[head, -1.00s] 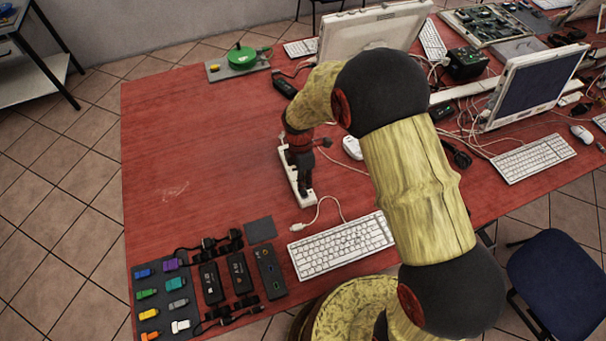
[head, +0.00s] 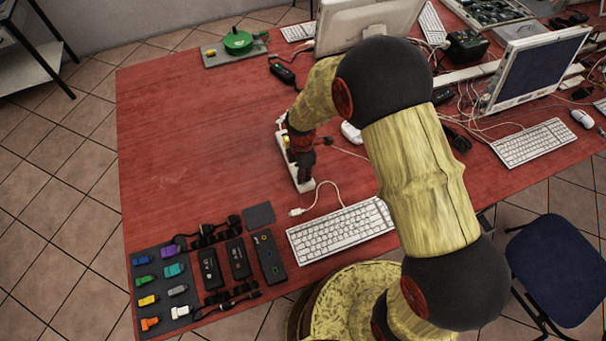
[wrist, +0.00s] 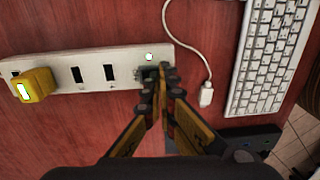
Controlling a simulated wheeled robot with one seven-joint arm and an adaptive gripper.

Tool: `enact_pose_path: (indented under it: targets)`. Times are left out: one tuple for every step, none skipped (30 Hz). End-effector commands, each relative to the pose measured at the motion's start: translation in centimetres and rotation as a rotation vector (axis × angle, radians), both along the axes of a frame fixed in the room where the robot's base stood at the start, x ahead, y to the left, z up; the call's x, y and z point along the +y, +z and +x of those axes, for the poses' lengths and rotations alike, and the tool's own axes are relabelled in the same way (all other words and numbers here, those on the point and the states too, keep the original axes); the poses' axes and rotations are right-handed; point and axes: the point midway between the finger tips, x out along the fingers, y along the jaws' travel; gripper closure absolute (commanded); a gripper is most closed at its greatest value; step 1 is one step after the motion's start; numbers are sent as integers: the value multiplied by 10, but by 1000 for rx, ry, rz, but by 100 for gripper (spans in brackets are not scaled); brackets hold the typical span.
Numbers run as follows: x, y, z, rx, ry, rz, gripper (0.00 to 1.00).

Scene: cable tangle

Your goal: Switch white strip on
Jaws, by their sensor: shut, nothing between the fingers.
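The white strip (wrist: 60,64) lies on the red table, and its near end also shows in the head view (head: 306,186). A yellow plug (wrist: 34,85) with a bright white patch sits in its left part in the wrist view. Dark slots run along its middle. A small round pale spot with a reddish rim (wrist: 149,57) is near its right end; I cannot tell if it is a lit lamp. My gripper (wrist: 159,76) is shut and empty, its tips over the right end, just below that spot. The tips hide a dark part there, and contact cannot be told.
A white keyboard (head: 340,229) and its cable plug (wrist: 206,97) lie close to the strip's right end. A mouse (head: 351,132) is beside the strip. Dark hubs (head: 239,259) and a mat of coloured sticks (head: 157,258) are at the front left. The table left of the strip is clear.

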Motion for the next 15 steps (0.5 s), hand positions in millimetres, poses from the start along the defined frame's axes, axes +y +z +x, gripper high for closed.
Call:
enact_pose_path:
  targets:
    - [0,0,0,1,0,0,100]
    - [0,0,0,1,0,0,100]
    - [0,0,0,1,0,0,100]
    - [0,0,0,1,0,0,100]
    - [0,0,0,1,0,0,100]
    - [0,0,1,1,0,0,100]
    - [1,0,1,1,0,0,100]
    - [1,0,2,1,0,0,100]
    - [1,0,3,1,0,0,100]
    - [1,0,4,1,0,0,100]
    - [2,1,6,1,0,0,100]
    - [2,1,7,1,0,0,100]
    - [2,1,9,1,0,0,100]
    - [3,1,10,1,0,0,100]
    - [3,1,11,2,0,-1,100]
